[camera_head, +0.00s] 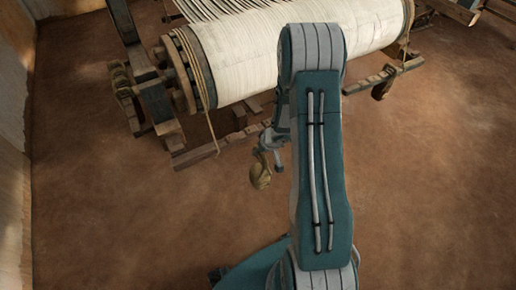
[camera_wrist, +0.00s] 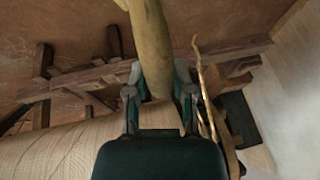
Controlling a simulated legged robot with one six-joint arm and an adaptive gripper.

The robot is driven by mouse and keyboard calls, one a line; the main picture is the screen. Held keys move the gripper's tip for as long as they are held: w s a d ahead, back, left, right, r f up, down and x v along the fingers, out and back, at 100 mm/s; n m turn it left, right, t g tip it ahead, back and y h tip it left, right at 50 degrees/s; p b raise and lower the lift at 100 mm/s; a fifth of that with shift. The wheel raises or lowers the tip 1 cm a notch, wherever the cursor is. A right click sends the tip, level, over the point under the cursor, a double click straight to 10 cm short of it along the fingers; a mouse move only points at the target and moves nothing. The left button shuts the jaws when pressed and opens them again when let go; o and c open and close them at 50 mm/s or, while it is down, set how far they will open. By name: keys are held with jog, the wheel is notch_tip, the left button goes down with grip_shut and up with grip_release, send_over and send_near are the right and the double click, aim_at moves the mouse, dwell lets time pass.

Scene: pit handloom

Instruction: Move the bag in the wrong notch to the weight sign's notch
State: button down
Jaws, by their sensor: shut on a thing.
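My gripper (camera_head: 270,143) is shut on a tan-olive bag (camera_head: 260,172), which hangs below it in front of the loom, apart from the wooden frame. In the wrist view, the bag (camera_wrist: 150,45) runs up between the two fingers of my gripper (camera_wrist: 158,85). A notched wooden bar (camera_head: 200,152) lies low in front of the loom, left of the bag. A second notched piece (camera_head: 383,76) shows at the right end of the roll. The weight sign cannot be made out, and my arm hides the middle of the loom's front.
The loom's large cream roll (camera_head: 245,55) spans the back. A loose cord (camera_head: 211,125) hangs from the roll's left end. A pale wall (camera_head: 12,150) stands left. The brown floor in front is clear.

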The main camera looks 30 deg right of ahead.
jog(key=shift+s+d, duration=0.15)
jog(key=shift+s, duration=0.55)
jog(key=shift+s+d, duration=0.15)
jog(key=shift+s, duration=0.55)
jog(key=shift+s+r, duration=0.2)
jog(key=shift+s, duration=0.65)
jog(key=shift+s+r, duration=0.15)
jog(key=shift+s, duration=0.65)
jog(key=shift+s+r, duration=0.2)
jog(key=shift+s, duration=0.65)
